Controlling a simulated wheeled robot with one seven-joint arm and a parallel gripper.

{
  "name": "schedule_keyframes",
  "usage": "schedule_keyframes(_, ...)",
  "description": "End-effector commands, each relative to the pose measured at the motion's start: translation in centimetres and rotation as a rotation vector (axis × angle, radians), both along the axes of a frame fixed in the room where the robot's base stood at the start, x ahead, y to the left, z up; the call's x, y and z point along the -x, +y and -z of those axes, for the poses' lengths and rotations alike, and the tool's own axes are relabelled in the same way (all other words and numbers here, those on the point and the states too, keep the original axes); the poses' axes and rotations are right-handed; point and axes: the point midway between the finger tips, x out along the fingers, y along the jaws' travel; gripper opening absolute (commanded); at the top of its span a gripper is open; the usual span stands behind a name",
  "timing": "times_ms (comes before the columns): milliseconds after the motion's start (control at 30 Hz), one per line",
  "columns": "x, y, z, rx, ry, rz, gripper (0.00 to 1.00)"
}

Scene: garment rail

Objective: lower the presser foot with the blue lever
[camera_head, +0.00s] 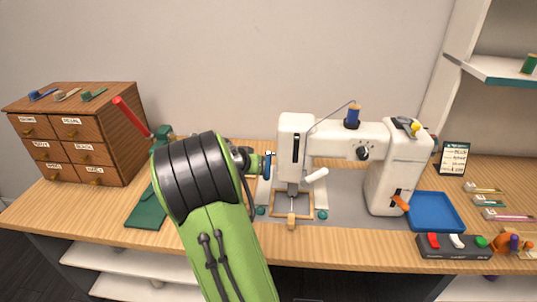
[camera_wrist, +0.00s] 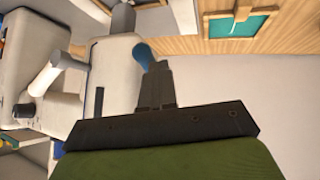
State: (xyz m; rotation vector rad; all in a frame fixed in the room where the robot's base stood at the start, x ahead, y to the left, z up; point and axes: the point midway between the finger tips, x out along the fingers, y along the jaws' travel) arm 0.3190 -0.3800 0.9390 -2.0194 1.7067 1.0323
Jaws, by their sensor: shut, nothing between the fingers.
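The white sewing machine (camera_head: 340,140) stands on the table, its needle head (camera_head: 295,140) at the left end. The presser foot (camera_head: 292,188) is under the head, above a wooden frame (camera_head: 292,216); its exact height is hard to tell. The blue lever (camera_head: 268,165) is at the left side of the head; its rounded blue end shows in the wrist view (camera_wrist: 143,53). My gripper (camera_head: 257,162) is shut and empty, right at the lever. In the wrist view its fingertips (camera_wrist: 153,75) appear against or just beside the blue end; I cannot tell if they touch.
A white handle (camera_head: 317,175) sticks out right of the needle. A blue tray (camera_head: 434,212) and a box with coloured switches (camera_head: 453,246) lie to the right. A wooden drawer cabinet (camera_head: 80,135) and a green stand (camera_head: 146,207) with a red handle are left of my arm.

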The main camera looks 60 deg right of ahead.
Motion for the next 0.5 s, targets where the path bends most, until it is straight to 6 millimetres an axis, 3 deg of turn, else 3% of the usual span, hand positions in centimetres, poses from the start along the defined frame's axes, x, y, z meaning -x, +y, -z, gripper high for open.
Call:
schedule_keyframes(100, -0.69, 0.06, 0.93, -0.005, 0.007, 0.006, 0.00)
schedule_keyframes(500, -0.96, -0.49, 0.16, -0.004, 0.004, 0.004, 0.00)
